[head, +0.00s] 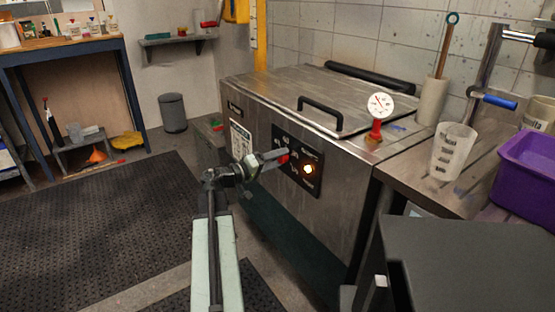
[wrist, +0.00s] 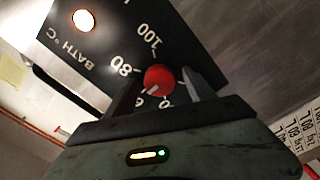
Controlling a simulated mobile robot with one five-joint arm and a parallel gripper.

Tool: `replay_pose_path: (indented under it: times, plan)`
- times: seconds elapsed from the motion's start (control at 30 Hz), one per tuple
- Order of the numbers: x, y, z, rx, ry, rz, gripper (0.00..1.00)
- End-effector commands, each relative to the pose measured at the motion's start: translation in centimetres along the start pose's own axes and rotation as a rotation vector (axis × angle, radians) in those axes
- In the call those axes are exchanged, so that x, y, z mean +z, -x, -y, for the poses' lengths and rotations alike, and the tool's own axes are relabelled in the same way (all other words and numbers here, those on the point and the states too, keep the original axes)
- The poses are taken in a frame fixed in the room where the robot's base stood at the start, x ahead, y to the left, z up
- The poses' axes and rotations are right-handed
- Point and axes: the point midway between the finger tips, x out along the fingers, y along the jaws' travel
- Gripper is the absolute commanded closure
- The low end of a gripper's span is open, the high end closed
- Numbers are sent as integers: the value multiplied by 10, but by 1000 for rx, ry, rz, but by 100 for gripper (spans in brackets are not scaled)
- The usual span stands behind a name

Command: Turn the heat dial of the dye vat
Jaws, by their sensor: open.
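The dye vat (head: 340,215) is a steel box with a closed lid, against the tiled wall. Its black control panel (head: 312,185) faces me. The red heat dial (wrist: 158,79) shows in the wrist view with a pale pointer mark, beside the numbers 80 and 100; lower numbers are partly hidden. My gripper (wrist: 160,92) is open, with one finger on each side of the dial; I cannot tell whether either touches it. In the head view my gripper (head: 275,160) reaches the panel and mostly covers the dial (head: 284,159).
A lit amber lamp (head: 309,169) is on the panel, right of the dial. A thermometer with a white face (head: 380,104) stands on the vat's right edge. A measuring beaker (head: 453,152) and purple tub (head: 525,175) are on the right counter. A black mat (head: 90,230) covers open floor at left.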

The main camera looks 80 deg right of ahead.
Motion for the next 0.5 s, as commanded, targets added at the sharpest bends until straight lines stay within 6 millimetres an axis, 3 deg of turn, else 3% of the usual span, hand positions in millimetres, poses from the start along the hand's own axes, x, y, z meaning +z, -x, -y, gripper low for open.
replay_pose_path:
  times: [0.3,0.5]
  plan:
    - [0,54,0,-2,0,-3,37]
    - [0,76,0,-1,0,-1,37]
